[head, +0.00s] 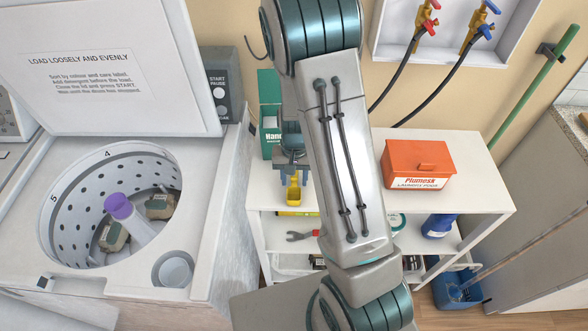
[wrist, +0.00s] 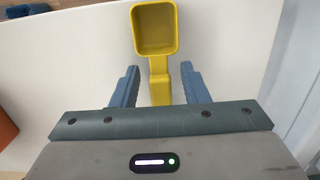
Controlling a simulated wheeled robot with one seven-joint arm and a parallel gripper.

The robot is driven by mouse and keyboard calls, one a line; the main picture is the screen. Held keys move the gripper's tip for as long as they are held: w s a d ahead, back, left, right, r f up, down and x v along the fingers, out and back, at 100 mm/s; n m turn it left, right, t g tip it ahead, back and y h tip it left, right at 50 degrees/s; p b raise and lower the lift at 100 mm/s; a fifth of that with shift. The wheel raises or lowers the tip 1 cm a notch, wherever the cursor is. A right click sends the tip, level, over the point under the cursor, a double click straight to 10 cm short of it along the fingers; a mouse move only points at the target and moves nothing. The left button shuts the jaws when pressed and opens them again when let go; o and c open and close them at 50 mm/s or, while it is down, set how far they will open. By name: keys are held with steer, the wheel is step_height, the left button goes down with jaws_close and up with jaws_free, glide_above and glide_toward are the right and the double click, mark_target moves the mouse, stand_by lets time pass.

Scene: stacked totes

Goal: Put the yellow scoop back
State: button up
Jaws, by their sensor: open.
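The yellow scoop (head: 293,193) is near the front left of the white shelf unit's top (head: 470,170). In the wrist view the scoop (wrist: 155,28) lies on a white surface, its open bowl away from me and its handle toward me. My gripper (head: 292,172) is over the scoop. In the wrist view its two blue fingers (wrist: 160,72) are apart, one on each side of the handle, with gaps showing. An orange laundry powder box (head: 417,165) stands on the shelf top to the right, lid closed.
A green box (head: 270,115) stands behind my gripper. An open washer (head: 215,190) is at left, with a purple-topped post and items in its drum. Hoses and taps (head: 425,25) are on the back wall. My arm hides the middle of the shelf top.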

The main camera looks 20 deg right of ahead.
step_height(320, 180, up, 12)
steer(key=s+r+n+t, duration=0.3)
steer(key=s+r+t, duration=0.1)
steer(key=s+r, duration=0.9)
steer(key=shift+s+a+n+t+b, duration=0.25)
steer(key=shift+s+t+b, duration=0.2)
steer(key=shift+s, duration=0.75)
